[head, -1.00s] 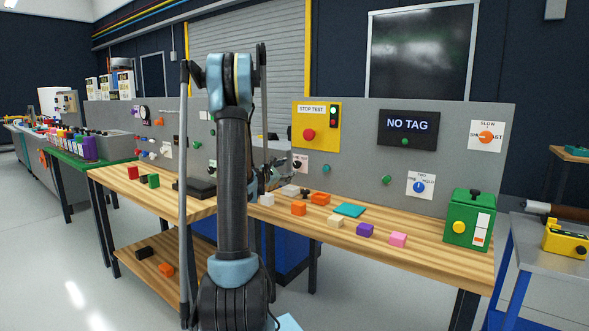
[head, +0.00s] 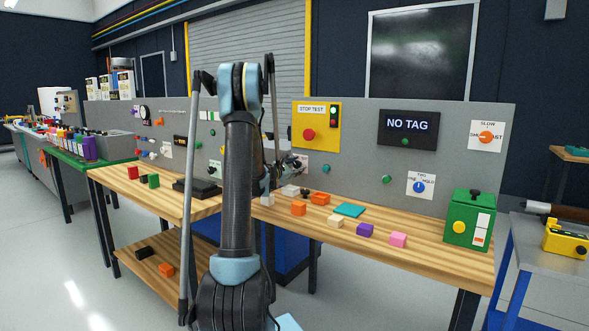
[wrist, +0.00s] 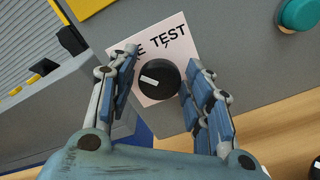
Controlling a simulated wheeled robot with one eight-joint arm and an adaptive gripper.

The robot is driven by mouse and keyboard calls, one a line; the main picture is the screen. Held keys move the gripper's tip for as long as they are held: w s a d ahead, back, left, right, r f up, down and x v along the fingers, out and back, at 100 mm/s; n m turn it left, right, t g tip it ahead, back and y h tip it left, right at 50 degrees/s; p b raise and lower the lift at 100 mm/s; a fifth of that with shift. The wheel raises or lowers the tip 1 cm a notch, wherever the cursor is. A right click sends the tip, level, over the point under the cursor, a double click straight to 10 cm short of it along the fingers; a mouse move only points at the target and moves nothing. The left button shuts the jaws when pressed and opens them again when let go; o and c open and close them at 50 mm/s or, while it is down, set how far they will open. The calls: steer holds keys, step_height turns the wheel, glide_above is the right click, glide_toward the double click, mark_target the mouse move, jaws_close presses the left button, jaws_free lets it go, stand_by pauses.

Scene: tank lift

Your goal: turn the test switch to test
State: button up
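The test switch is a black round knob (wrist: 158,80) on a pale plate (wrist: 150,45). The plate shows the word TEST and, left of it, a letter E; the rest of that label is hidden by a finger. The knob's white mark points to the left in the wrist view, away from TEST. My gripper (wrist: 158,88) is open, with one finger on each side of the knob. A gap shows on the left; I cannot tell whether the right finger touches it. In the head view my gripper (head: 288,168) is at the grey panel, partly covering the switch plate (head: 300,158).
A teal button (wrist: 299,12) is at the upper right of the wrist view. The wooden bench (head: 400,262) below holds several coloured blocks and a green box (head: 468,220). A yellow STOP TEST box (head: 322,140) is above the switch.

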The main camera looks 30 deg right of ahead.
steer(key=c, duration=0.6)
steer(key=shift+a, duration=0.1)
steer(key=shift+m, duration=0.4)
steer(key=m, duration=0.2)
steer(key=shift+m, duration=0.4)
steer(key=m, duration=0.4)
steer(key=shift+d+m, duration=0.2)
steer(key=shift+m, duration=0.1)
steer(key=m, duration=0.4)
steer(key=shift+s+m, duration=0.1)
steer(key=shift+m, duration=1.7)
